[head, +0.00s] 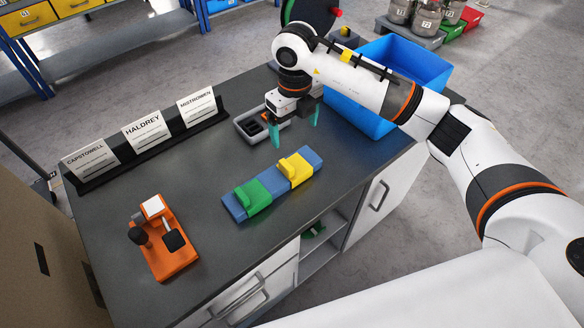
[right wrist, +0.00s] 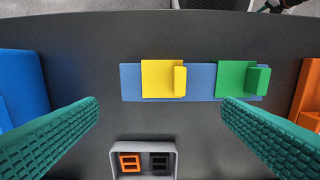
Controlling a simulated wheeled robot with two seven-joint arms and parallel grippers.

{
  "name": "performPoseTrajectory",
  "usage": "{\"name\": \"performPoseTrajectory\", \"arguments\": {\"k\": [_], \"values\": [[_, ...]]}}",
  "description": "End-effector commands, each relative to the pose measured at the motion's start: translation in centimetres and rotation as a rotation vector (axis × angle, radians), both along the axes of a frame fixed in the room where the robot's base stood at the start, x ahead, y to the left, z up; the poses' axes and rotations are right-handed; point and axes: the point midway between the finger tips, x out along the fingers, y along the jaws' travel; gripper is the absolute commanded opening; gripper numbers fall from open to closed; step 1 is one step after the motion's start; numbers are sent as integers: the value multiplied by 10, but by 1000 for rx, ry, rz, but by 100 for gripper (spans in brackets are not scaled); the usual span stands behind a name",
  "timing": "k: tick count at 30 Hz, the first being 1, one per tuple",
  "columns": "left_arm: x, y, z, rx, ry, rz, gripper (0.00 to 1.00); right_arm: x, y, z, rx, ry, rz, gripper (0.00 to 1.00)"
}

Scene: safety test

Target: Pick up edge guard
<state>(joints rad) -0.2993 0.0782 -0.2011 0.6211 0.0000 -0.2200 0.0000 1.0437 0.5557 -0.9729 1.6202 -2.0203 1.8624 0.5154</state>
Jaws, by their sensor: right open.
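No label marks which piece is the edge guard. A blue bar (head: 233,207) lies on the dark worktop, carrying a green block (head: 257,196) and a yellow block (head: 297,168), each with a raised tab. The right wrist view also shows the bar (right wrist: 202,80), yellow block (right wrist: 158,78) and green block (right wrist: 234,78). A small grey tray (right wrist: 143,146) holds an orange piece (right wrist: 130,162) and a black piece (right wrist: 160,162). My right gripper (head: 296,127) is open and empty above the worktop, between tray and bar. My left gripper is out of view.
An orange fixture (head: 172,260) with a black knob stands at the front left. A rack of name cards (head: 146,132) lines the left back edge. A blue bin (head: 418,60) stands at the right back. The worktop (head: 200,170) between rack and bar is clear.

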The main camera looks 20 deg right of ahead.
Motion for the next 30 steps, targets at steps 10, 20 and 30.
{"name": "performPoseTrajectory", "arguments": {"k": [10,20,30], "values": [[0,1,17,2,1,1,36,-2,0,-54,-1,6,1,89],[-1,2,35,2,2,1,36,-7,1,-87,1,8,1,89],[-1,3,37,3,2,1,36,-6,1,-113,2,2,2,89]]}}
